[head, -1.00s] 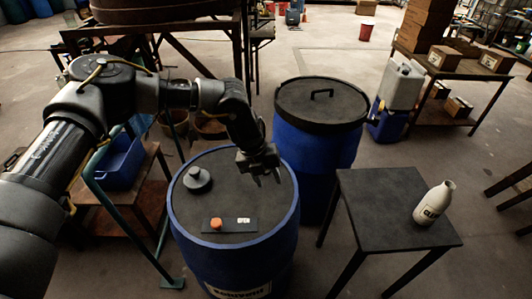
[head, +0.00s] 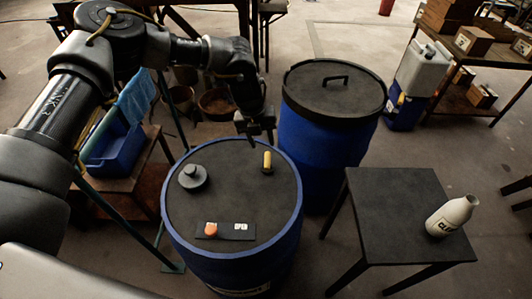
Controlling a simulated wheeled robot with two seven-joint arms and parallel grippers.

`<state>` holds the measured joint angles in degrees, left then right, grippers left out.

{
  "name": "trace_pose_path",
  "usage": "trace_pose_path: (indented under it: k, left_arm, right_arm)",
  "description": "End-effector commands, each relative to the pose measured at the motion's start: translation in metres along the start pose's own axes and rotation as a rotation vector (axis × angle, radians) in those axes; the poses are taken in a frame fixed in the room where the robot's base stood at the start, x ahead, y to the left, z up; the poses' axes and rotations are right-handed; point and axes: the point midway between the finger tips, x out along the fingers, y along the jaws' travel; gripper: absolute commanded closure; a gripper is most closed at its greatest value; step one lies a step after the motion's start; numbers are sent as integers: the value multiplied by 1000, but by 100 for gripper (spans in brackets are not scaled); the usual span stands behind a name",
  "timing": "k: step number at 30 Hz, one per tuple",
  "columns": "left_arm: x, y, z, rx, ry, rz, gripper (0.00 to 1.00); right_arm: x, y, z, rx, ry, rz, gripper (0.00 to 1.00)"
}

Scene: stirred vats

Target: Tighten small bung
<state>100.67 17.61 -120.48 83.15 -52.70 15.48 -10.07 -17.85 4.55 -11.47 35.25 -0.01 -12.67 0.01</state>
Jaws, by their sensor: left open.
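A blue drum (head: 172,233) with a dark top stands in the middle. A small yellow bung (head: 267,162) stands on the drum top near the far right rim. A larger grey bung (head: 192,178) sits at the left of the top. My left gripper (head: 260,143) points down over the far rim, just beyond the yellow bung in the picture. Its jaws are open and look empty, apart from the bung. How far the bung is screwed in cannot be told. My right gripper is not in view.
A dark panel with an orange knob (head: 211,229) and an "OPEN" label lies on the drum's near side. A second blue drum with a handled black lid (head: 310,92) stands behind right. A dark table (head: 385,215) holds a white bottle (head: 452,216).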

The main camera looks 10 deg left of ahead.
Motion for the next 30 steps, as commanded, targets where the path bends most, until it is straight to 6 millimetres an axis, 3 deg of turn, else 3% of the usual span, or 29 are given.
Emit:
trace_pose_path:
  k: [6, 12, 25, 30]
  left_arm:
    - [40, 1, -1, -3, 2, 2, 59]
    - [67, 2, -1, -4, 1, 1, 59]
    - [77, 2, 0, -4, 0, 0, 59]
    - [77, 2, 0, -4, 0, -1, 81]
  right_arm:
    - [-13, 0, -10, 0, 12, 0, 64]
    - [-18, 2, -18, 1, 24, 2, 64]
    - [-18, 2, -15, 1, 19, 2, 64]
    - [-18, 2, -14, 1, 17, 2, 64]
